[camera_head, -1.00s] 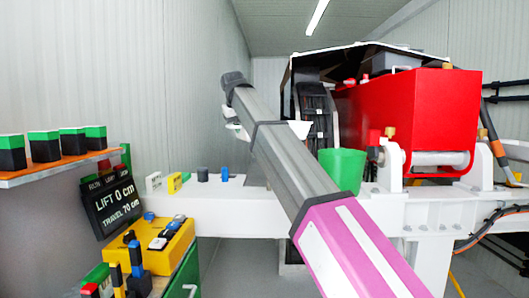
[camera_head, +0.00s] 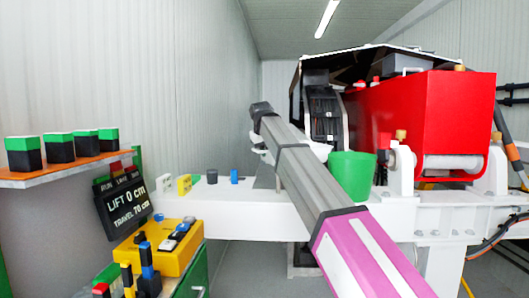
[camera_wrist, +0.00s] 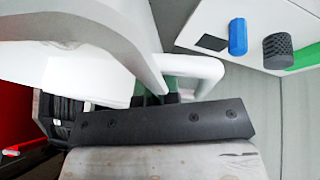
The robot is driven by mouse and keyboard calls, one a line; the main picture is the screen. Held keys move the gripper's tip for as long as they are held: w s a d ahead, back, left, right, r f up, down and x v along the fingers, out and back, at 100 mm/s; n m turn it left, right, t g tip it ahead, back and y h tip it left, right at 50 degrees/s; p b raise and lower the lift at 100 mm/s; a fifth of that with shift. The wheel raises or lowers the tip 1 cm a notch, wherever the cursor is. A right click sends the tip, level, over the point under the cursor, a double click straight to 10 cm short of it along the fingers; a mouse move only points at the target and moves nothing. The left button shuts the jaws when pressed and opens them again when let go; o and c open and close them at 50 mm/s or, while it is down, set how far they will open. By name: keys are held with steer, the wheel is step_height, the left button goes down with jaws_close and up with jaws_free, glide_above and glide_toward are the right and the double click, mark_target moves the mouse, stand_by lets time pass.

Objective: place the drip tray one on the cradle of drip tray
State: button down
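A white smooth piece with a looped handle, which looks like the drip tray (camera_wrist: 75,45), fills the upper left of the wrist view. My gripper (camera_wrist: 165,92) has its dark green fingers at the white handle bar and appears shut on it. In the head view a bit of white, likely the tray (camera_head: 320,150), shows just beyond my arm, and the arm hides my gripper. I cannot make out the cradle in either view.
A green bucket (camera_head: 352,176) stands on the white frame (camera_head: 240,210) beside my arm, with a red tank (camera_head: 430,115) behind it. A blue knob (camera_wrist: 238,37) and a dark knurled knob (camera_wrist: 280,50) show in the wrist view. A yellow control box (camera_head: 165,250) is at lower left.

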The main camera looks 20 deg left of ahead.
steer(key=c, duration=1.4)
jaws_free()
steer(key=shift+f, duration=0.1)
steer(key=shift+o, duration=0.2)
steer(key=v, duration=1.2)
